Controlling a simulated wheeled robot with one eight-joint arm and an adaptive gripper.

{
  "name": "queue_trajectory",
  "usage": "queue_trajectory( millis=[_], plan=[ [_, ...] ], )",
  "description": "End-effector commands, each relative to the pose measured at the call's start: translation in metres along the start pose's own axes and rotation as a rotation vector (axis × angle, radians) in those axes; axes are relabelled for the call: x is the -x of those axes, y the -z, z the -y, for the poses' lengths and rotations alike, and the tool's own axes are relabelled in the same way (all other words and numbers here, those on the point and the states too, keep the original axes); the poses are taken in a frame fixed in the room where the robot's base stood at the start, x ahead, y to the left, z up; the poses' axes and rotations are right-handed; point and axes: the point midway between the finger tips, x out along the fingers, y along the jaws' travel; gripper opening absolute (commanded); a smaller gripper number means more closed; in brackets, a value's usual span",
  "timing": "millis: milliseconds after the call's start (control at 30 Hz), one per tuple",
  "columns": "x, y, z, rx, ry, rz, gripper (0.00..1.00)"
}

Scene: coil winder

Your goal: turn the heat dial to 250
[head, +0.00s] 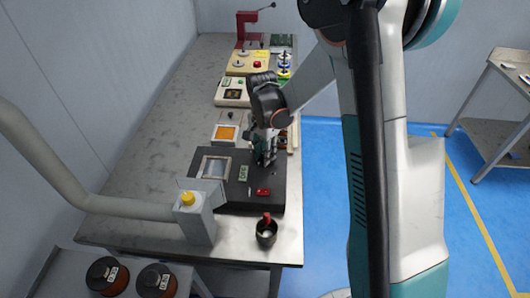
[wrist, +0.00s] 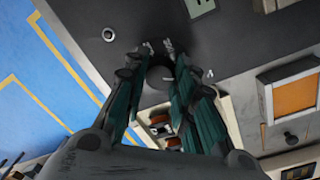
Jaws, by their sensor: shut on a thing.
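The heat dial (wrist: 160,77) is a dark round knob on the top of a black heating unit (wrist: 225,50). In the wrist view my gripper (wrist: 159,47) has its dark green fingers on either side of the dial, shut on it. In the head view my gripper (head: 265,160) reaches down onto the far right part of the black unit (head: 230,202) and hides the dial. A small pale display (head: 243,173) sits left of my gripper; part of it shows in the wrist view (wrist: 200,7). I cannot read a number or the dial's pointer.
A red switch (head: 263,191) and a framed window (head: 214,168) are on the same unit. A device with an orange panel (head: 226,133) stands just behind it. Left of the unit the bench (head: 155,150) is clear.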

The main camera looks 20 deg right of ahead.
Motion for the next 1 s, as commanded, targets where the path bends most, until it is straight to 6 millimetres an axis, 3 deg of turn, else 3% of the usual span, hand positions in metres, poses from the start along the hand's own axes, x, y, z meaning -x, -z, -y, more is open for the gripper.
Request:
queue_trajectory(
  millis=[1000],
  plan=[
    [0.0000, -0.0010, -0.0012, 0.965, 0.001, -0.044, 0.01]
  ],
)
